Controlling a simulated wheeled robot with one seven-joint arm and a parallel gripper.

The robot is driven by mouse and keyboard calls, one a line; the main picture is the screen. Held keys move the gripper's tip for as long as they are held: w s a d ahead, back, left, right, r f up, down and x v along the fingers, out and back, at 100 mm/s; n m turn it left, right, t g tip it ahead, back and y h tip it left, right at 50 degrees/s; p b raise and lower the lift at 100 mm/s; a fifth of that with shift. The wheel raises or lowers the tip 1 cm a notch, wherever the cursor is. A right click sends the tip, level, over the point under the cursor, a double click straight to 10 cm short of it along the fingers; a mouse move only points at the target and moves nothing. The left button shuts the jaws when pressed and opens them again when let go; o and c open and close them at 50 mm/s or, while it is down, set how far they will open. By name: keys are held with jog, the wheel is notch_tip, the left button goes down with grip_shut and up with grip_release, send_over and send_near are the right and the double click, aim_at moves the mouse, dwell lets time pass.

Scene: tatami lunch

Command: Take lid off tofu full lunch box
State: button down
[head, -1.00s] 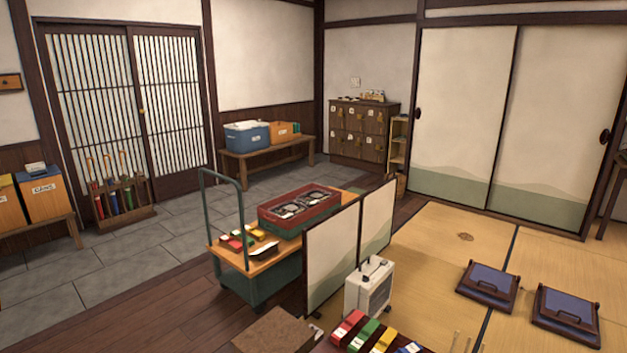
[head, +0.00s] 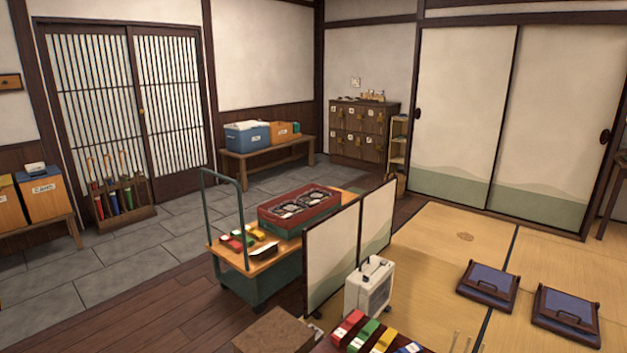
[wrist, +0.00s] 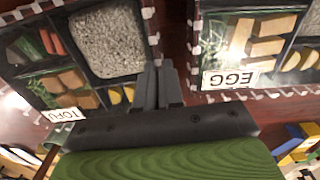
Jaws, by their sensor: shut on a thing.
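The tofu lunch box (wrist: 40,72) is at the left in the wrist view, with a white TOFU label (wrist: 65,114) on its edge. Rice, brown pieces and greens show in its compartments. A lid over it looks clear, with a light-and-dark dashed border, and is hard to make out. My gripper (wrist: 161,72) has its fingers close together at the tofu box's right edge, shut on what looks like the lid's edge. The thin part between the fingers is mostly hidden. My gripper is not visible in the head view.
The egg lunch box (wrist: 250,45) stands just right of my fingers, with a narrow gap between the boxes. A folding screen (head: 333,255) and white heater (head: 370,287) stand nearby.

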jog(key=shift+r+p, duration=1.75)
jog(key=shift+r, duration=0.75)
